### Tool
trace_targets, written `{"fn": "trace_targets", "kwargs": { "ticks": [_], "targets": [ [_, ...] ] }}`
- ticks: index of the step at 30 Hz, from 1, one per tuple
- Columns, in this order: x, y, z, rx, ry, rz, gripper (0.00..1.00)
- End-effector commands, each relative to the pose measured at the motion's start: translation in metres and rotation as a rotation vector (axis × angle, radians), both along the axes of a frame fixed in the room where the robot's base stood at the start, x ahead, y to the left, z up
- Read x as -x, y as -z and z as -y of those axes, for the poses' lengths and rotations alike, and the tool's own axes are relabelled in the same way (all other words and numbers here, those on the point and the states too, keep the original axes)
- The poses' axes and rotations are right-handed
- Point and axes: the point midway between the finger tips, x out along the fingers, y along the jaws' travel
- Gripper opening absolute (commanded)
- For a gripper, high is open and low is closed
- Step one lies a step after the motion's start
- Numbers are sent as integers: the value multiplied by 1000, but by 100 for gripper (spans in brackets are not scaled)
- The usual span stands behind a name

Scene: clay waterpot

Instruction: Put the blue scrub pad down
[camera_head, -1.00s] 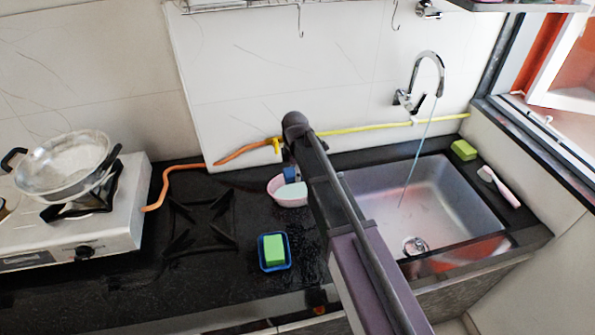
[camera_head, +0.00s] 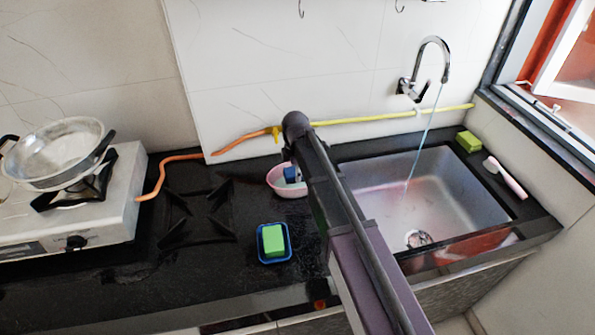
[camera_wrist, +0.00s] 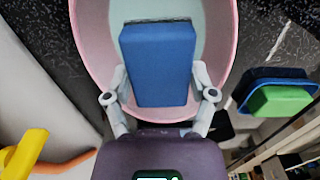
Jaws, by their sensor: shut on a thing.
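The blue scrub pad (camera_wrist: 158,64) is between the two fingers of my gripper (camera_wrist: 159,84) in the wrist view. In the head view the pad (camera_head: 290,174) shows as a small dark blue patch beside my arm. A pink bowl (camera_wrist: 88,30) lies beneath the pad in the wrist view, with a pale mint surface inside it. The bowl (camera_head: 279,187) also stands on the black counter in the head view. The pad is over or inside the bowl; I cannot tell whether it touches the bottom. My arm hides part of the bowl and the gripper in the head view.
A blue tray (camera_head: 262,250) with a green sponge (camera_head: 273,240) sits in front of the bowl. The sink (camera_head: 440,200) is right of my arm. A stove (camera_head: 95,225) with a pan stands left. An orange hose (camera_head: 160,170) runs along the wall.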

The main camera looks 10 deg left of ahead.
Motion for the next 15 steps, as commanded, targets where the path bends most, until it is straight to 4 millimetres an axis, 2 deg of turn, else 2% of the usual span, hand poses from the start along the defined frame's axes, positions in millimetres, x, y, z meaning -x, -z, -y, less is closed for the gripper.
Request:
{"fn": "trace_targets", "kwargs": {
  "ticks": [1, 2, 4, 15],
  "targets": [
    [0, 0, 0, 0, 0, 0, 43],
    [0, 0, 0, 0, 0, 0, 79],
    [0, 0, 0, 0, 0, 0, 99],
    [0, 0, 0, 0, 1, 0, 100]
  ]
}}
